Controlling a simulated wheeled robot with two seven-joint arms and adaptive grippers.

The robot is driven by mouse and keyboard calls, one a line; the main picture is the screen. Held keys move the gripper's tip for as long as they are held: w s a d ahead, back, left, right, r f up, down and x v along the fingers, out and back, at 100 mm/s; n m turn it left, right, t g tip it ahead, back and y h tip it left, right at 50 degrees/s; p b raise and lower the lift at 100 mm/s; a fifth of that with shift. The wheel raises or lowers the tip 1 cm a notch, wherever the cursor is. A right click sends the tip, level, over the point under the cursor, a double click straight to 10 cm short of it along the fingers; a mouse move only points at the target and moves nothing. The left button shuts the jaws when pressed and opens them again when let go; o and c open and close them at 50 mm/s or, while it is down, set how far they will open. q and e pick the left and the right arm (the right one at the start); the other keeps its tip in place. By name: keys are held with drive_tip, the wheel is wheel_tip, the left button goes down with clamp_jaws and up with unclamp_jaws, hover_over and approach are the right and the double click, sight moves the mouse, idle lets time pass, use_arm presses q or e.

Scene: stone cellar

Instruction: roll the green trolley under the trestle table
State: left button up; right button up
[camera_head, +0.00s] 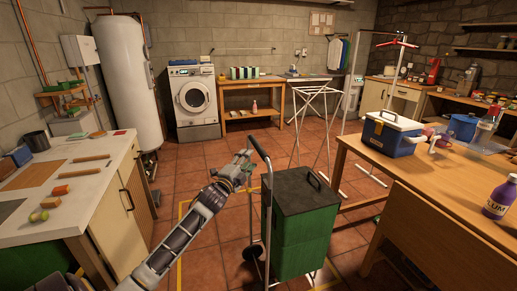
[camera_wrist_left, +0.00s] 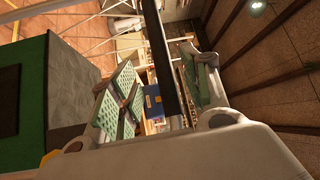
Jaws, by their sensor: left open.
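The green trolley (camera_head: 300,248) stands upright on the tiled floor in the lower middle of the head view. It has a dark lid, a grey tubular frame and a black-topped handle (camera_head: 258,148). My left gripper (camera_head: 240,166) is beside the upper handle, fingers open. In the left wrist view a dark bar (camera_wrist_left: 163,60), apparently the handle, runs between the open green-padded fingers of my left gripper (camera_wrist_left: 165,95); contact cannot be told. The trolley's green and grey body shows at the left there (camera_wrist_left: 75,95). The wooden table (camera_head: 425,160) stands right of the trolley; its underside is mostly hidden. My right gripper is out of view.
A folding drying rack (camera_head: 318,92) stands behind the trolley. A blue cooler (camera_head: 392,133) and a purple bottle (camera_head: 498,199) are on the right table. A white-topped cabinet (camera_head: 110,185) bounds the left. Yellow lines mark the floor around the trolley. Open tiles lie behind it.

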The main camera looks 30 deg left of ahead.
sight(258, 147)
use_arm(q)
drive_tip(key=w, duration=0.5)
drive_tip(key=w+r+b, duration=0.1)
drive_tip(key=w, duration=0.2)
drive_tip(key=shift+w+a+r, duration=0.1)
drive_tip(key=shift+w+a, duration=0.2)
drive_tip(key=shift+a, duration=0.1)
drive_tip(key=shift+w+r, duration=0.1)
drive_tip(key=shift+w, duration=0.7)
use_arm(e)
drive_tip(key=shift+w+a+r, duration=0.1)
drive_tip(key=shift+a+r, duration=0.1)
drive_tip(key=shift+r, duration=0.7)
use_arm(q)
drive_tip(key=shift+c, duration=0.4)
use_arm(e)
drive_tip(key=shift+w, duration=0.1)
use_arm(q)
clamp_jaws()
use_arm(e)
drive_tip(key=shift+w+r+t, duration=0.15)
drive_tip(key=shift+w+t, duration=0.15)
